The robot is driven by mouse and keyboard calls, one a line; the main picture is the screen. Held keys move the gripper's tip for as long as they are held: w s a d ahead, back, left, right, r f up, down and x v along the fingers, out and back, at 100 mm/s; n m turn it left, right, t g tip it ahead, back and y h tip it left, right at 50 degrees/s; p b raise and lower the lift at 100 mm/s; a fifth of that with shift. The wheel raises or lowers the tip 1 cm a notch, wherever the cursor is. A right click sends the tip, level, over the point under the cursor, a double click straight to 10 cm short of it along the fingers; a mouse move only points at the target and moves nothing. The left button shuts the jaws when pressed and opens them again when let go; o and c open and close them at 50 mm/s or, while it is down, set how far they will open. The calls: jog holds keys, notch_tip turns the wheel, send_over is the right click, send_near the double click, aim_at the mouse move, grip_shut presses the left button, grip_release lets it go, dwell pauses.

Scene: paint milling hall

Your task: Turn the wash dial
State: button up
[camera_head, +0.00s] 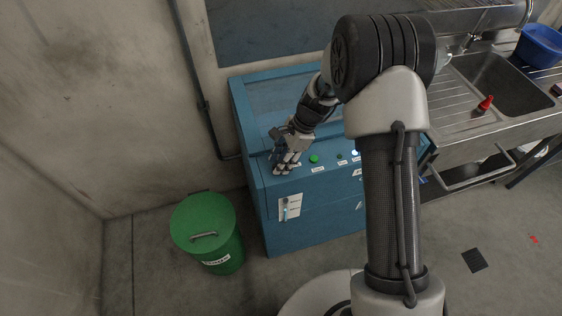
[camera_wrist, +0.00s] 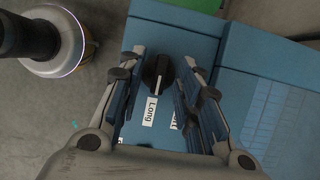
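The wash dial (camera_wrist: 158,67) is a round black knob with a pale pointer mark, on the blue cabinet's top. In the wrist view, its mark points down the picture, towards the white "Long" label (camera_wrist: 150,111). A second label (camera_wrist: 174,121) beside it is partly hidden by a finger. My gripper (camera_wrist: 161,60) is open, with one finger on each side of the dial. A gap shows to the left of the dial; I cannot tell whether the right finger touches it. In the head view, my gripper (camera_head: 285,166) is at the cabinet's left front edge and hides the dial.
The blue cabinet (camera_head: 310,219) has a green button (camera_head: 314,158), a dark button (camera_head: 339,156) and a white light (camera_head: 354,153) right of my gripper. A green lidded bin (camera_head: 206,222) stands at left. A steel sink (camera_head: 490,82) with a red bottle (camera_head: 485,103) is at right.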

jog(key=shift+f, duration=0.1)
jog(key=shift+c, duration=0.3)
jog(key=shift+s, duration=0.1)
grip_shut()
